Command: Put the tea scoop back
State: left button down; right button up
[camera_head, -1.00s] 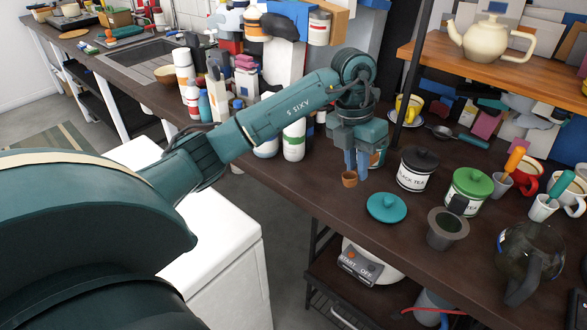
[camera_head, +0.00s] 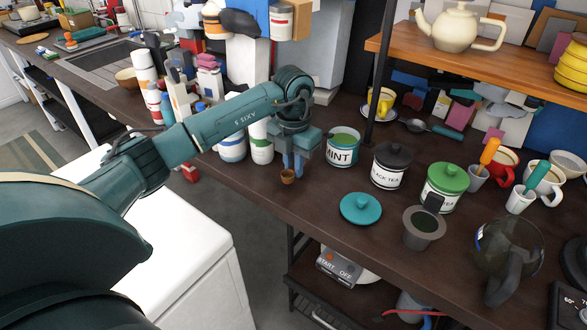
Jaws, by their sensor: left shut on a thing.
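My left gripper (camera_head: 292,162) points down over the counter, left of the MINT jar. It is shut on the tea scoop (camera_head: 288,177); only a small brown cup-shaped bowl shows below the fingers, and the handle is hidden. I cannot tell whether the bowl touches the counter. The MINT jar (camera_head: 342,152) is open with green contents, and a teal lid (camera_head: 361,209) lies in front of it. My right gripper is not in view.
The BLACK TEA jar (camera_head: 391,170) and green-lidded jar (camera_head: 443,187) stand to the right. A dark grey cup (camera_head: 423,229) and glass pot (camera_head: 505,255) are nearer. Small cups with orange (camera_head: 490,152) and teal (camera_head: 538,174) handles stand far right. Bottles (camera_head: 261,145) stand behind my left gripper.

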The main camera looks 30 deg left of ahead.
aim_at(293, 169)
pick_arm(q)
jog(key=shift+f, duration=0.85)
jog(key=shift+f, duration=0.1)
jog(key=c, duration=1.4)
grip_release()
notch_tip(293, 169, up, 12)
jog(key=shift+r, duration=0.15)
jog(key=shift+s, duration=0.1)
